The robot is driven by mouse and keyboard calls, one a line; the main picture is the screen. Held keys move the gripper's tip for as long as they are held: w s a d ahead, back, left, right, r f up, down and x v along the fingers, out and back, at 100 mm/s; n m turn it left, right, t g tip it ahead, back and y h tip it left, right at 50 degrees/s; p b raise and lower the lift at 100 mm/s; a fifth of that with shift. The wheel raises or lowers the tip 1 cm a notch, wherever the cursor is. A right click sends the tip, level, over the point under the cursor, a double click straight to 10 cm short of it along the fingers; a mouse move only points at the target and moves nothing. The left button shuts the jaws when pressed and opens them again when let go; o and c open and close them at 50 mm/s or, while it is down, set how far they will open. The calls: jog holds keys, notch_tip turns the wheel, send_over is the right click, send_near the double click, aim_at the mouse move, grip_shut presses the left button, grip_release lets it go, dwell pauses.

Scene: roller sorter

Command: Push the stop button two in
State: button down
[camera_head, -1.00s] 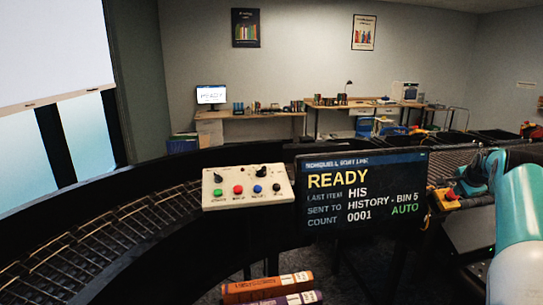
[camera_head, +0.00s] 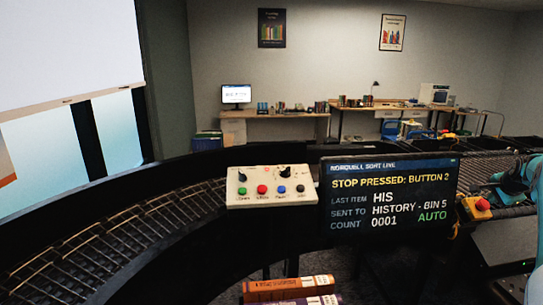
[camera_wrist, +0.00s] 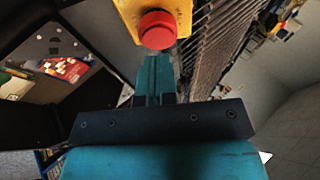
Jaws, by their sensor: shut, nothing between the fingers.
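A red stop button on a yellow box (camera_head: 474,209) is at the right in the head view, beside the rollers. The red button (camera_wrist: 157,29) is at the top centre of the wrist view, on its yellow box (camera_wrist: 183,10). My gripper (camera_wrist: 155,62) is shut and empty, its teal fingers pointing at the button. The fingertips are right by the button's near edge; I cannot tell whether they touch it. The monitor (camera_head: 388,172) reads "STOP PRESSED: BUTTON 2".
A white control panel (camera_head: 272,186) with small coloured buttons stands left of the monitor. A curved roller conveyor (camera_head: 130,228) runs along the left. Books (camera_head: 290,288) lie below the panel. Desks (camera_head: 272,115) stand at the back wall.

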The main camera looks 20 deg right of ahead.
jog(key=s+r, duration=0.1)
jog(key=r, duration=0.1)
jog(key=s+r+p, duration=0.1)
jog(key=r, duration=0.1)
jog(key=shift+s+a, duration=0.3)
jog(key=shift+s, duration=0.05)
